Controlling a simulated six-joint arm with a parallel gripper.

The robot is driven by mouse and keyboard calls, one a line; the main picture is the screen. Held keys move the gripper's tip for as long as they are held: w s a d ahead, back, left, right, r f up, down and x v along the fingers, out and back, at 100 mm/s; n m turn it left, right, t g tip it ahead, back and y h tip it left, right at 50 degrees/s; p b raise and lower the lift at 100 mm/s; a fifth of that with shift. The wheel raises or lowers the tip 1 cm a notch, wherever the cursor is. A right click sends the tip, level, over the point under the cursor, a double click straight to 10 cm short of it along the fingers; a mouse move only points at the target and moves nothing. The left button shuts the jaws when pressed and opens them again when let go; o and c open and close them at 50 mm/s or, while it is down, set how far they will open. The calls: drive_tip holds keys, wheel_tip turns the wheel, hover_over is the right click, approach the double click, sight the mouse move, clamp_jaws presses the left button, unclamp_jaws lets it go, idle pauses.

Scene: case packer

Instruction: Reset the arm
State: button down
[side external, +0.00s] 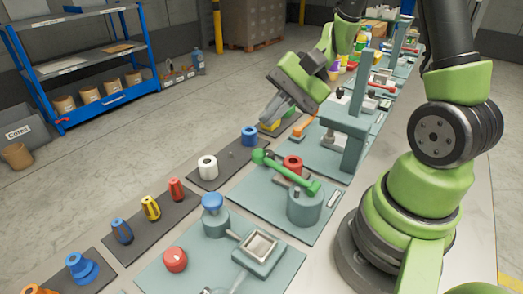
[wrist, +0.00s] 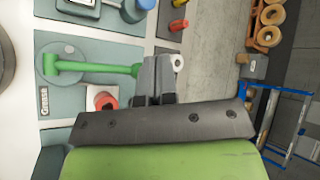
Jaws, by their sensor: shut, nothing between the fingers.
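My gripper (side external: 278,104) is shut and empty. It points down and to the left in the side external view, raised above the row of mats on the bench. In the wrist view my gripper (wrist: 157,62) shows its two fingers together, with nothing between them. Below and around it are a green-handled lever fixture (side external: 285,172), a red ring-shaped part (side external: 293,164) and a blue part (side external: 249,136). A white roll (side external: 208,167) stands on a dark mat to the left.
The bench (side external: 335,245) carries several teal boards and dark mats. A grey upright post fixture (side external: 355,140) stands close to the right of my gripper. Red, yellow and blue parts line the front mat. A blue rack (side external: 62,76) stands away across open floor.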

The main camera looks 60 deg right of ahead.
drive_tip(key=shift+a, duration=0.1)
drive_tip(key=s+a+r+n+t+h, duration=0.2)
drive_tip(key=s+r+n+t+h, duration=0.1)
drive_tip(key=s+r+n+h, duration=0.3)
drive_tip(key=s+r+n, duration=0.2)
drive_tip(key=s+r, duration=0.2)
drive_tip(key=r, duration=0.2)
drive_tip(key=shift+s+a+r+h, duration=0.15)
drive_tip(key=shift+s+a+h, duration=0.15)
drive_tip(key=shift+h, duration=0.1)
drive_tip(key=shift+w, duration=0.1)
drive_tip(key=n+g+h, duration=0.2)
drive_tip(key=n+g, duration=0.2)
drive_tip(key=g, duration=0.3)
hover_over(258, 151)
wheel_tip(258, 151, down, 5)
drive_tip(key=shift+r, duration=0.1)
wheel_tip(258, 151, down, 14)
drive_tip(key=shift+f, duration=0.1)
